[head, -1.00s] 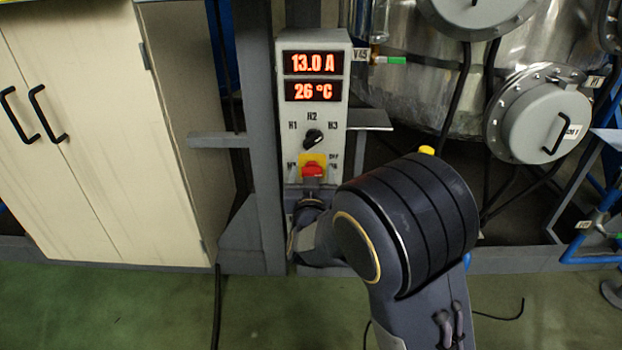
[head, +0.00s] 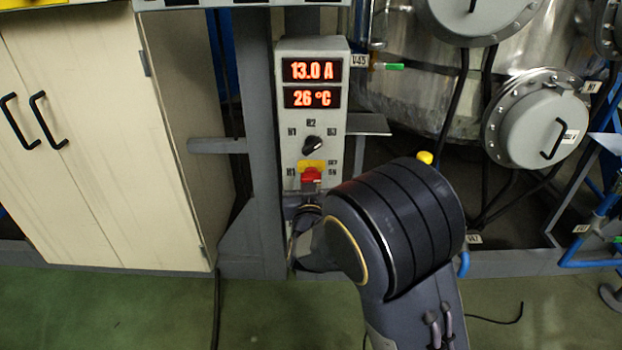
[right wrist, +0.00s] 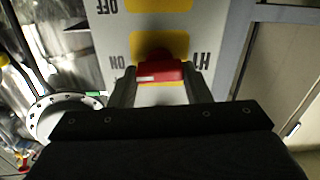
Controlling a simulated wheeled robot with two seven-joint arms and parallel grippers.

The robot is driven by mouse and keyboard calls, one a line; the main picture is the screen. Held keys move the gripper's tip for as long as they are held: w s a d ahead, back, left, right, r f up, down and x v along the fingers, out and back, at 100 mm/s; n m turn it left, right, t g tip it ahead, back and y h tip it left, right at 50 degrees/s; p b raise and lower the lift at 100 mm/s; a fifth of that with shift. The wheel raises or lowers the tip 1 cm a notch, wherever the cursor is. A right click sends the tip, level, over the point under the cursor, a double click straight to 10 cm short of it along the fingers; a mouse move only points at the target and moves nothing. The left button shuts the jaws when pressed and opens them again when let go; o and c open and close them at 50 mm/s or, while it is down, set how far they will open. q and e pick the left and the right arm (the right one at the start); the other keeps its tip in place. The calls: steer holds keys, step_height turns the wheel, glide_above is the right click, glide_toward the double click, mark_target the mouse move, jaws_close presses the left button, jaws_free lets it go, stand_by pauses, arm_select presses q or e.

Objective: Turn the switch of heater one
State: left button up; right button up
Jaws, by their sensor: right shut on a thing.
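The heater control box (head: 338,130) stands upright on a grey frame, with red displays reading 13.0 A and 26 °C. Its red switch (head: 311,177) sits on a yellow plate low on the box, below a black selector knob (head: 313,145) marked H1, H2 and H3. My right gripper (right wrist: 160,82) is shut on the red switch; in the right wrist view the red handle (right wrist: 160,72) lies crosswise between the two fingers. Upside-down labels ON, OFF and H1 show around it. In the head view my wrist hides most of the fingers. My left gripper is not in view.
A beige cabinet (head: 90,140) with black handles stands at the left. A steel vessel (head: 420,85) with round grey flanged covers (head: 540,115) is at the right, with hoses and blue pipes nearby. The green floor (head: 120,310) in front is clear apart from cables.

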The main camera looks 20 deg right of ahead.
steer(key=n+p, duration=0.5)
steer(key=shift+a+r, duration=0.1)
steer(key=shift+r, duration=0.05)
steer(key=n+p, duration=0.2)
steer(key=shift+n, duration=0.4)
steer(key=n+p, duration=0.2)
steer(key=n, duration=0.1)
steer(key=shift+a+n, duration=0.1)
steer(key=shift+n, duration=0.2)
steer(key=n+p, duration=0.2)
steer(key=n, duration=0.1)
steer(key=shift+f, duration=0.25)
steer(key=shift+f+n+p, duration=0.1)
steer(key=shift+n+p, duration=0.25)
steer(key=shift+n, duration=1.05)
steer(key=o, duration=1)
